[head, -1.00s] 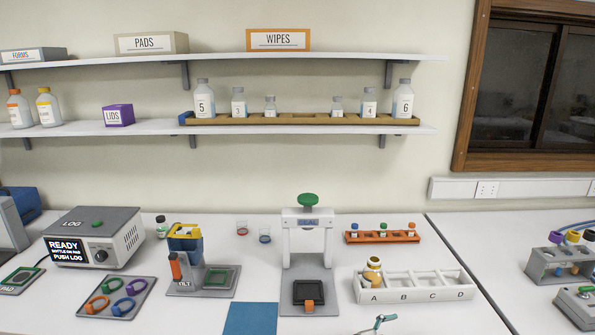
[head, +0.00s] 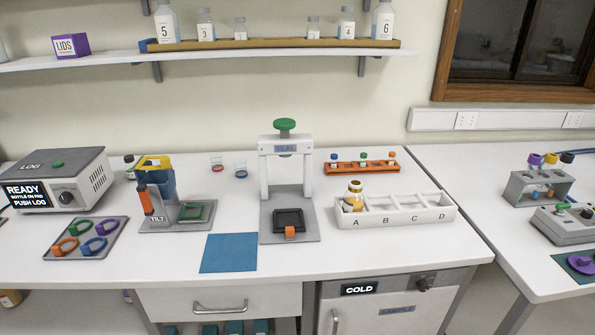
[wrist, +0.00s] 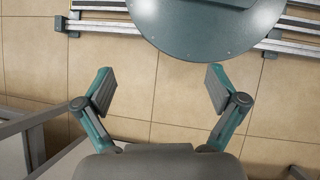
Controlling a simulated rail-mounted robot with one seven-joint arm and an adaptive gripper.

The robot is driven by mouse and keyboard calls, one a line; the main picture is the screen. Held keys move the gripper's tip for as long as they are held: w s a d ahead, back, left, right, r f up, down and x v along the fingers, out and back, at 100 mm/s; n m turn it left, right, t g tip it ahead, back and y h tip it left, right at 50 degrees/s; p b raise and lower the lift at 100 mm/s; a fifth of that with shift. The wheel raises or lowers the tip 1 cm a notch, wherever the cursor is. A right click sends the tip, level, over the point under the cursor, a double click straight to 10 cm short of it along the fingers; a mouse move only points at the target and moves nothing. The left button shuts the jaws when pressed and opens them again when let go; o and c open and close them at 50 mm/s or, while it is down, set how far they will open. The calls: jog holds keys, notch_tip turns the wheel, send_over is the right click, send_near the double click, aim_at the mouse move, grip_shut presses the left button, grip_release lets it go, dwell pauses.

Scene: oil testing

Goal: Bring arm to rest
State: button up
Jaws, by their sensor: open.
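My gripper (wrist: 160,88) shows in the wrist view with its two fingers spread wide and nothing between them. It points down over the tiled floor (wrist: 180,75), close to a round grey-green base plate and metal rails. My arm and gripper do not show in the head view now.
In the head view the bench (head: 130,265) holds the LOG box (head: 85,165), the TILT stand (head: 190,225), the SEAL press (head: 265,180), a blue mat (head: 229,252) and a white rack (head: 420,213) with a bottle (head: 353,196) in compartment A. A COLD cabinet is below.

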jog(key=s+a+f+m+y+b, duration=0.1)
jog(key=s+a+f+m+y, duration=0.1)
jog(key=s+a+f, duration=0.15)
notch_tip(320, 180, up, 15)
jog(key=p, duration=1.5)
jog(key=shift+s+m+g+y, duration=0.2)
jog(key=shift+m+g+y, duration=0.1)
